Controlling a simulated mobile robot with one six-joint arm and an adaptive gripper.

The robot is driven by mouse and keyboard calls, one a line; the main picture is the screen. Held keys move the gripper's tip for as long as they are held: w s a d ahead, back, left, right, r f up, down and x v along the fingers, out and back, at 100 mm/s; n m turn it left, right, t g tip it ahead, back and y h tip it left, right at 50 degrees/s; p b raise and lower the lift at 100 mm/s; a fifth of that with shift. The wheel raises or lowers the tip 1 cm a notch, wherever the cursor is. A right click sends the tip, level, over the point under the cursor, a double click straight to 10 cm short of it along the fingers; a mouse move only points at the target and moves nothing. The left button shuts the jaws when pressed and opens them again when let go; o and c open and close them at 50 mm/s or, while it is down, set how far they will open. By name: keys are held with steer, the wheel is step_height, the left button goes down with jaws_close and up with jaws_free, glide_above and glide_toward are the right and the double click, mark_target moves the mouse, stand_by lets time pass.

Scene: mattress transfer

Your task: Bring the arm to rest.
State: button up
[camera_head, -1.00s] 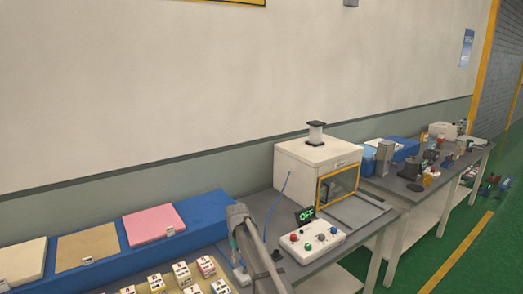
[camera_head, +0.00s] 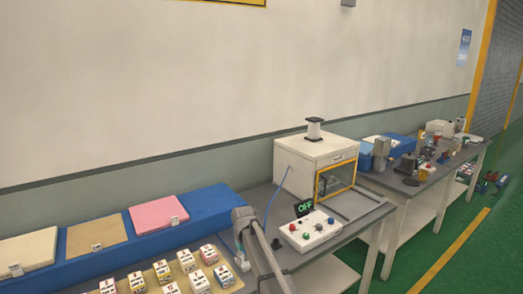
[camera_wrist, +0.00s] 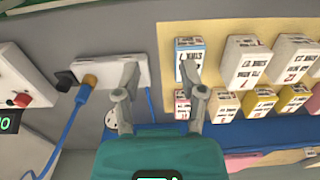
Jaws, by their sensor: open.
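My gripper (camera_wrist: 160,72) shows in the wrist view with its two fingers apart and nothing between them. It hangs over the grey table, between a white power strip (camera_wrist: 108,71) on the left and white labelled blocks (camera_wrist: 245,62) on the right. The right finger overlaps the edge of a blue-and-white block (camera_wrist: 189,44) in the picture; I cannot tell whether they touch. In the head view my arm crosses the front of the table, and the fingers cannot be made out.
A long blue stand (camera_head: 90,240) carries pink (camera_head: 158,213), tan (camera_head: 96,235) and cream pads. A second, crowded table (camera_head: 400,180) lies beyond.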

steer(key=s+d+f+m+b, duration=0.3)
steer(key=s+d+f+b, duration=0.1)
steer(key=s+d, duration=0.7)
steer(key=s+d+f+m+b, duration=0.3)
steer(key=s+d+f+b, duration=0.2)
steer(key=s+d, duration=0.7)
steer(key=shift+s+m, duration=0.3)
steer(key=shift+s, duration=0.65)
